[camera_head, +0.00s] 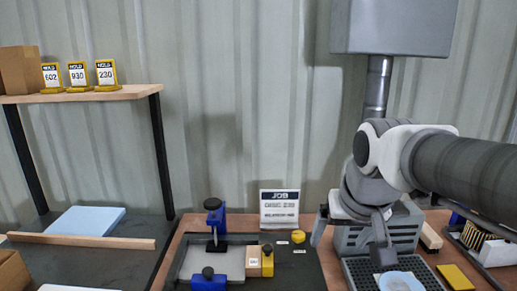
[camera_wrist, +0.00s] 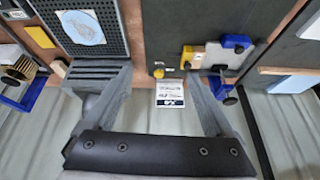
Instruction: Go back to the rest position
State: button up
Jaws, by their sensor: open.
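My gripper (camera_head: 350,246) hangs at the right of the head view, its fingers spread apart over the bench, left of and above a perforated grate (camera_head: 358,271). In the wrist view my gripper (camera_wrist: 160,72) shows two grey fingers wide apart with nothing between them but the background.
A fixture plate (camera_head: 232,264) with blue clamps (camera_head: 214,215) and a yellow-sided block (camera_head: 253,262) sits left of my gripper. A yellow knob (camera_head: 298,236) is near the sign. A shelf (camera_head: 90,95) holds yellow HOLD tags (camera_head: 78,75).

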jog(key=s+f, duration=0.3)
jog(key=s, duration=0.8)
jog(key=shift+s+f+n+p, duration=0.25)
jog(key=shift+n+p, duration=0.15)
